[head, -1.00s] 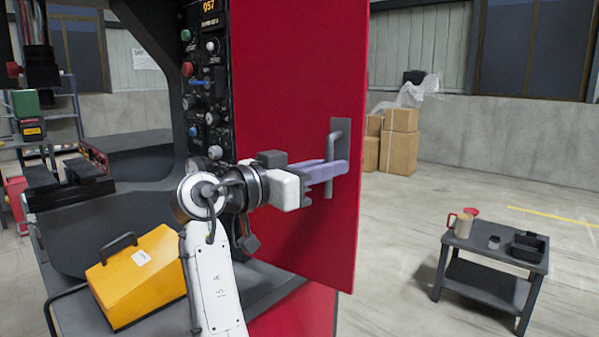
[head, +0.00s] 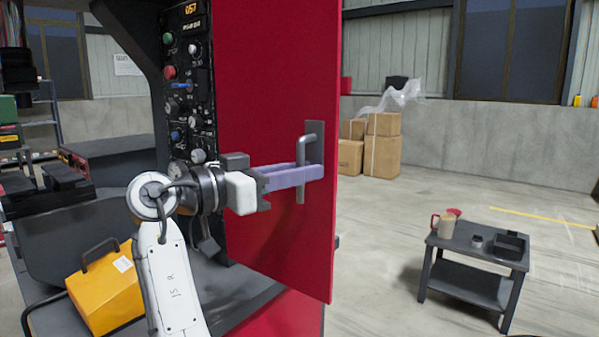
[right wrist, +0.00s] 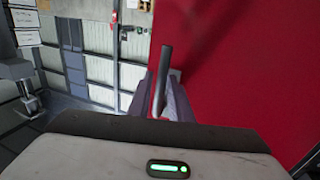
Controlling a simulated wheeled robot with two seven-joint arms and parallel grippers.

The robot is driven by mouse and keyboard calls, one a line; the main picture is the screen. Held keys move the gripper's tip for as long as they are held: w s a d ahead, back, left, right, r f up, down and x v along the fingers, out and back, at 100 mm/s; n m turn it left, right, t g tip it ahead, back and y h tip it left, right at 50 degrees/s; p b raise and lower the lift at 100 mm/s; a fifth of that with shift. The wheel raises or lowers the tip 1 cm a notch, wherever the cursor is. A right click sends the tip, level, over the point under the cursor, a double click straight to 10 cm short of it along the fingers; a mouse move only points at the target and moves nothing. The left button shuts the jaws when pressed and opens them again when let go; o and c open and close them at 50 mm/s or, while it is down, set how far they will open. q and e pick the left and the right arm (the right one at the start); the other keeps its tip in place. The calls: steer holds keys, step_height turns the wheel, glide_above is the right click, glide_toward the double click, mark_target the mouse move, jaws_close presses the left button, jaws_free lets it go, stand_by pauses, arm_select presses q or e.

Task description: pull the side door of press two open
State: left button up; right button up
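The side door (head: 270,80) of the press is a tall red panel standing ajar, its free edge toward the right. Its grey bar handle (head: 302,190) is upright near that edge. My right gripper (head: 308,175) has pale purple fingers, closed around the handle. In the right wrist view the handle (right wrist: 161,75) rises between the two fingers (right wrist: 160,105), with the red door (right wrist: 240,70) on the right. My left gripper is not in view.
A black control panel (head: 188,90) stands left of the door. A yellow case (head: 105,290) is at lower left. A small dark table (head: 475,262) with a mug and containers stands at right. Cardboard boxes (head: 382,150) are behind. The floor between is clear.

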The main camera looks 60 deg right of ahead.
steer(key=v, duration=1)
steer(key=shift+b, duration=0.45)
steer(key=shift+a, duration=0.15)
